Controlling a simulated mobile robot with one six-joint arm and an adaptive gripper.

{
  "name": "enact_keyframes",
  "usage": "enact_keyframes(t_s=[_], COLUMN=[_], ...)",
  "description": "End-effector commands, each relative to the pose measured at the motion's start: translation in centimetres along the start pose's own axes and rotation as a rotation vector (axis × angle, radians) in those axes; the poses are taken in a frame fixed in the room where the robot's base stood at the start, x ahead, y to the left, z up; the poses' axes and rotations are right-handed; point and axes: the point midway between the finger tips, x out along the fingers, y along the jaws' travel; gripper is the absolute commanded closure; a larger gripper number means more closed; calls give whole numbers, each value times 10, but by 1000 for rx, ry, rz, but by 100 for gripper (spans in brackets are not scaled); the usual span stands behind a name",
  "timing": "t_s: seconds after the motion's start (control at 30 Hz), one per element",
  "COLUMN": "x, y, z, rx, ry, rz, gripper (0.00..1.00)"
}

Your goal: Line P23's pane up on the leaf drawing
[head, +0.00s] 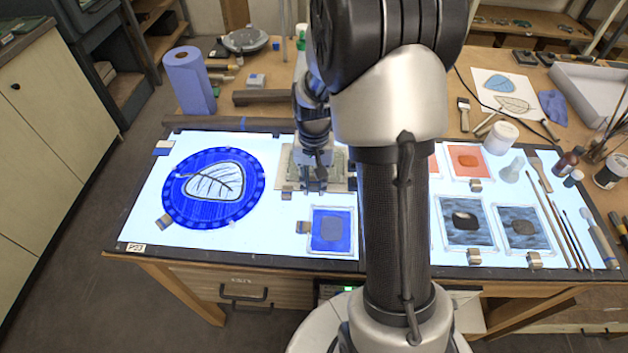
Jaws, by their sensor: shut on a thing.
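A round blue pane (179,204) lies on the lit table at the left. It has a pale leaf-shaped area with a dark-lined leaf drawing (215,183) showing in it. A small P23 label (135,248) is at the table's front left corner. My gripper (315,188) points down to the right of the round pane, apart from it, at a grey-green square piece (339,162) over a tan board. It is shut and seems to hold the grey-green piece, but my fingers and arm hide most of the contact.
A blue square pane (346,215) lies just in front of my gripper. Orange and grey panes (465,222), brushes and a white jar (501,137) fill the right side. Small metal blocks (165,222) sit beside panes. The lit surface between round pane and gripper is clear.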

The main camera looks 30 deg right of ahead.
Motion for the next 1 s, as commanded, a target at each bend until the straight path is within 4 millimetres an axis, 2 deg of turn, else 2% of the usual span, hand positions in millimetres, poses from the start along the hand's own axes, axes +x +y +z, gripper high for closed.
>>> enact_keyframes(t_s=[0.3, 0.33, 0.67, 1.0], x=[4, 3, 3, 1], y=[0, 0, 0, 0], z=[0, 0, 0, 0], rx=[0, 0, 0, 0], ry=[0, 0, 0, 1], rz=[0, 0, 0, 0], gripper=[100, 77, 55, 55])
